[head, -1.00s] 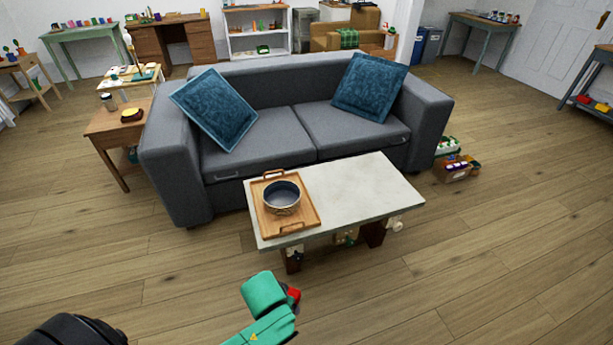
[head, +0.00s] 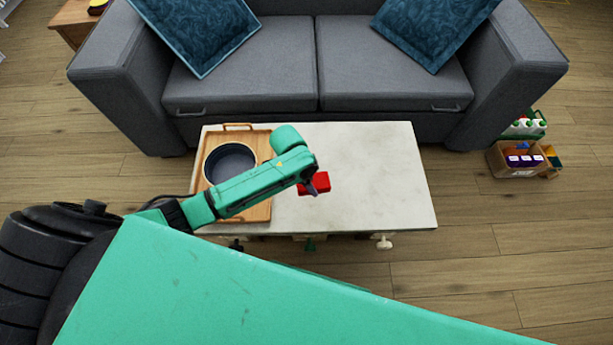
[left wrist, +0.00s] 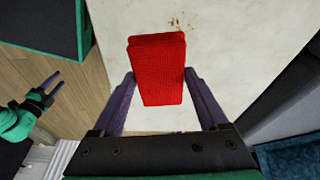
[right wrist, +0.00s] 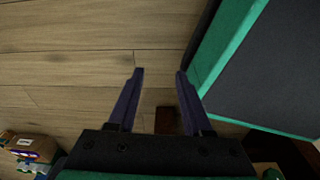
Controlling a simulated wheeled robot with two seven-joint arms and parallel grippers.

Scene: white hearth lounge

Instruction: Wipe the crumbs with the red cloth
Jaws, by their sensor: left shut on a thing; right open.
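The red cloth (head: 319,181) is a folded block held by my left gripper (head: 314,186), over the middle of the pale coffee table (head: 385,170). In the left wrist view the cloth (left wrist: 158,70) sits between the two purple fingers, which are shut on it. Brown crumbs (left wrist: 181,22) lie on the tabletop just beyond the cloth's far end in that view. I cannot make out crumbs in the head view. My right gripper (right wrist: 159,75) is open and empty above the floor; it also shows at the left of the left wrist view (left wrist: 48,88).
A wooden tray (head: 258,208) with a dark-blue pot (head: 230,163) stands on the table's left part, under my left arm. The table's right side is bare. A grey sofa (head: 315,62) stands close behind. A cardboard box (head: 515,158) sits on the floor at right.

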